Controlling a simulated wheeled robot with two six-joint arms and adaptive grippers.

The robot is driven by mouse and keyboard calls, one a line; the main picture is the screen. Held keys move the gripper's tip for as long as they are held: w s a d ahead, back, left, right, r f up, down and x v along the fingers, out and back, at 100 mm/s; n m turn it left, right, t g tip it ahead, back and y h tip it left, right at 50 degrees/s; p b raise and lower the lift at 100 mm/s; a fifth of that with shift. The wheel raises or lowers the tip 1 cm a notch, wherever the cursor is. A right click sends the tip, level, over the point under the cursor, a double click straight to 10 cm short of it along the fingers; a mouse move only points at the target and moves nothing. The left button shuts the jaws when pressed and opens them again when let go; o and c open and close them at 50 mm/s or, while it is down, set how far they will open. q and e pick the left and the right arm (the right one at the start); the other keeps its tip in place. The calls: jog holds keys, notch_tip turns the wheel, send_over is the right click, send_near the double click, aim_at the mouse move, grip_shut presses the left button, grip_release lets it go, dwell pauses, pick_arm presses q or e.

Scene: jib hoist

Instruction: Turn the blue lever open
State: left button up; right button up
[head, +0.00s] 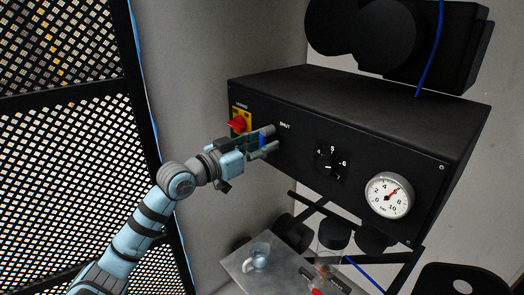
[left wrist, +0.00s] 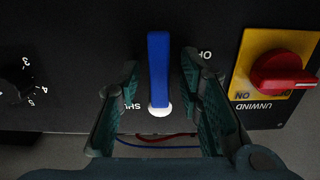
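The blue lever (left wrist: 158,65) is on the front of a black control box (head: 300,125). In the left wrist view it runs straight up from a pale round pivot. The lettering on both sides of it is partly hidden by my fingers. A bit of the blue lever also shows in the head view (head: 262,141). My left gripper (head: 274,138) is at the panel, open, with one finger on each side of the lever. In the left wrist view a narrow gap shows between the lever and each finger. My right gripper is not in view.
A red knob (left wrist: 283,71) on a yellow plate sits close beside the lever. A numbered black dial (head: 330,163) and a round gauge (head: 389,195) are farther right on the box. A shelf (head: 250,262) with a mug (head: 257,258) is below. Mesh fencing (head: 60,130) stands at left.

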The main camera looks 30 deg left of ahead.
aim_at(273, 109)
pick_arm(q)
notch_tip(273, 109, up, 8)
dwell(0.5)
